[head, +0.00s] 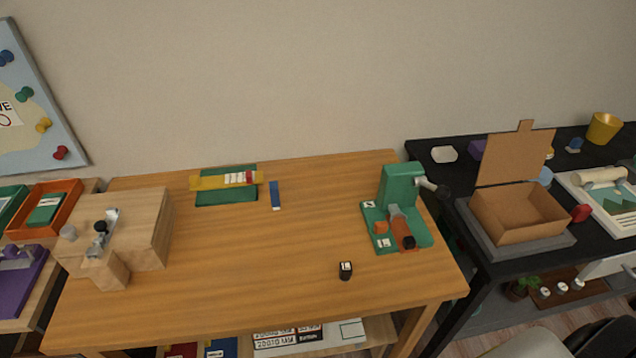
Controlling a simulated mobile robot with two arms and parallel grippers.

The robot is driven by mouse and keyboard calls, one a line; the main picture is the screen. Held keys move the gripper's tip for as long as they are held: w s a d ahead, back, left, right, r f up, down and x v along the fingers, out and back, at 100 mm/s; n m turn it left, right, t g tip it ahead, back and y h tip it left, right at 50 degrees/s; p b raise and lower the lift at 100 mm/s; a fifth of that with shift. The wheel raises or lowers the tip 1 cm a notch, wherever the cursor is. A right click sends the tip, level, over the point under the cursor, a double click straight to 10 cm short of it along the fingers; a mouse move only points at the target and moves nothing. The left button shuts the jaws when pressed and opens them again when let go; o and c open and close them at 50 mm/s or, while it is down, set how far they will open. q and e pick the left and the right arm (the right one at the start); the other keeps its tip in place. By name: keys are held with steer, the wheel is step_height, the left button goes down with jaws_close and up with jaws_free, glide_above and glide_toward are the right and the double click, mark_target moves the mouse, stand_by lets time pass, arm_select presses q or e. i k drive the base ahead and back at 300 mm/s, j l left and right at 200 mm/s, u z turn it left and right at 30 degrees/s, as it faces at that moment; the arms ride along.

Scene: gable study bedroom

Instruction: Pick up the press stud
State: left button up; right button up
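No part in view is clearly recognisable as the press stud. A small dark block (345,271) with a white marked top stands alone on the wooden table, near its front right. A green press (396,190) stands on a green base at the table's right side. An orange lever-like part with a black knob (408,242) sits on that base. A small orange block (380,228) sits beside it. Neither gripper is in view.
The wooden table (270,270) is clear in the middle. A wooden block fixture (150,225) stands at its left. A green plate (225,198) with a yellow bar and a blue strip (275,195) lie at the back. An open cardboard box (515,213) stands on the black table (440,180).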

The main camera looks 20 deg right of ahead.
mark_target(346, 269)
steer(key=z, duration=0.9)
steer(key=l, duration=0.2)
steer(key=i+u, duration=0.05)
